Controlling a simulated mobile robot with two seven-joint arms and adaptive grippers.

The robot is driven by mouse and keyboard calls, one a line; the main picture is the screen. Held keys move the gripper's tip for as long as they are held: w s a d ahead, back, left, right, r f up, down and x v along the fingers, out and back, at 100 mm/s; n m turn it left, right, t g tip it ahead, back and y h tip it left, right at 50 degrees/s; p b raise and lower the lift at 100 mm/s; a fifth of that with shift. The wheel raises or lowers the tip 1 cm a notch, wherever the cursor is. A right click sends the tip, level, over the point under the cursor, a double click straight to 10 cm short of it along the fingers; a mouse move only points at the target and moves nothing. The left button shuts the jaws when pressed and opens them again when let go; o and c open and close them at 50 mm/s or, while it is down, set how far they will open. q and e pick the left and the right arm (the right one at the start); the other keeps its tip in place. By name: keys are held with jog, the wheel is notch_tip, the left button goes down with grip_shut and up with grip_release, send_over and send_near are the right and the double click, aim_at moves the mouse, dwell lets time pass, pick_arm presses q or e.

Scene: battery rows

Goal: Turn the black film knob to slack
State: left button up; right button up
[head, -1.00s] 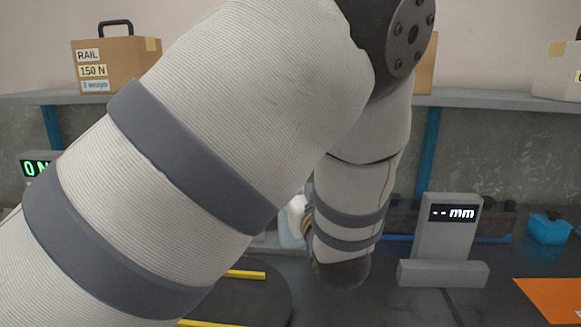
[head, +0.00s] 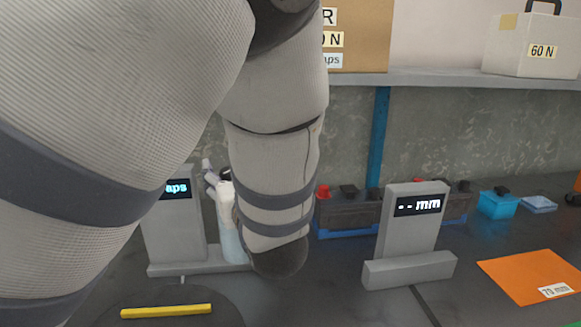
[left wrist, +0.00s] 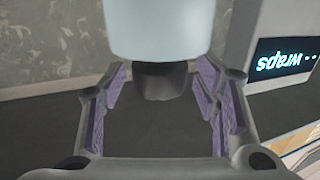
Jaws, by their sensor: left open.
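The black film knob (left wrist: 160,80) shows in the left wrist view at the end of a pale blue cylinder (left wrist: 158,30). In the head view the pale blue cylinder (head: 231,240) stands partly behind my left arm, with a dark top that is hard to make out. My left gripper (left wrist: 162,76) is open, its purple-padded fingers on either side of the knob, with gaps visible. In the head view a grey piece of it (head: 209,170) shows near the dark top; the rest is hidden. My right gripper is not in view.
A "wraps" readout stand (head: 175,225) is beside the cylinder, partly hidden by my arm. A "-- mm" stand (head: 412,225) is to the right, with dark batteries (head: 345,210) behind. An orange sheet (head: 525,275) and yellow bar (head: 166,311) lie in front.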

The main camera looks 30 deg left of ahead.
pick_arm(q)
jog(key=shift+d, duration=0.1)
jog(key=shift+c, duration=0.2)
jog(key=c, duration=1.1)
jog(key=shift+c, duration=0.2)
jog(key=shift+r, duration=0.1)
jog(key=shift+n+g+y+p, duration=0.3)
jog(key=shift+n+g+y, duration=0.4)
jog(key=shift+n+g, duration=0.4)
jog(key=n+g, duration=0.1)
jog(key=g, duration=0.2)
jog(key=n+g+y, duration=0.1)
jog(key=n+g, duration=0.1)
jog(key=g, duration=0.1)
jog(key=shift+f+y, duration=0.2)
jog(key=shift+y, duration=0.1)
jog(key=shift+n+g+b, duration=0.45)
jog(key=shift+n+g, duration=0.95)
jog(key=shift+g, duration=0.4)
jog(key=shift+r, duration=0.15)
